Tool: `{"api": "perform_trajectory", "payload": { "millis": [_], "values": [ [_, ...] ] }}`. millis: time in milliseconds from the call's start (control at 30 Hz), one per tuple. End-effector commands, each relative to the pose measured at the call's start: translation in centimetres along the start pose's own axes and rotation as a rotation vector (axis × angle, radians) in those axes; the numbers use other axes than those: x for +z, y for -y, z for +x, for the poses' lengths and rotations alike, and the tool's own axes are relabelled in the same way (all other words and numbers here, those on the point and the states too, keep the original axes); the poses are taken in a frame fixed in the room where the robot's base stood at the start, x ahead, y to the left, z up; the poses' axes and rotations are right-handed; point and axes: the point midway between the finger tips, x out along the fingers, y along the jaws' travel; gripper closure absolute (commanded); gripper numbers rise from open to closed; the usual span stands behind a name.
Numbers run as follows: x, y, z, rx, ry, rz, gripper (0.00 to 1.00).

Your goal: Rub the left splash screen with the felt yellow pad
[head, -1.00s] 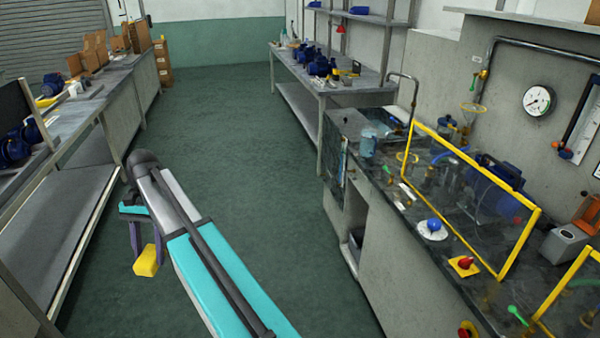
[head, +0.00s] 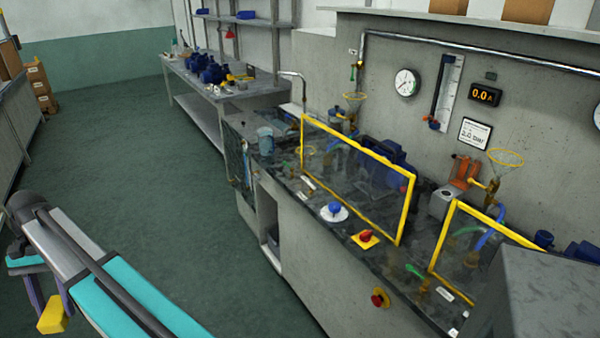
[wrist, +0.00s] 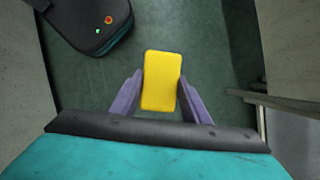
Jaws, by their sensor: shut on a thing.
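The felt yellow pad (wrist: 162,80) is held between the two purple fingers of my gripper (wrist: 161,98) in the wrist view, above the green floor. In the head view the pad (head: 53,315) shows low at the left edge, below my gripper (head: 48,300). The left splash screen (head: 355,172) is a clear upright pane in a yellow frame on the dark bench top. It looks smudged. The pad is well apart from it, to its left and lower in the picture. A second yellow-framed screen (head: 480,245) stands to the right, partly hidden by a grey block.
In front of the left screen are a blue knob (head: 334,209) on a white disc and a red knob (head: 366,237) on a yellow plate. A red button (head: 379,298) is on the bench front. The floor (head: 130,170) between benches is clear.

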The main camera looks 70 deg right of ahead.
Motion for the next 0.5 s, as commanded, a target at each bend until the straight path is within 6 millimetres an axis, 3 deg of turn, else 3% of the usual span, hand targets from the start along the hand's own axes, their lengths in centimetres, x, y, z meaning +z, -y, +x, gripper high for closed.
{"api": "perform_trajectory", "payload": {
  "millis": [267, 500],
  "values": [
    [-2.1, -1.2, 0.1, -0.046, -0.022, 0.059, 0.76],
    [-7.4, -4.7, -0.4, -0.158, -0.086, 0.207, 0.76]
  ]
}}
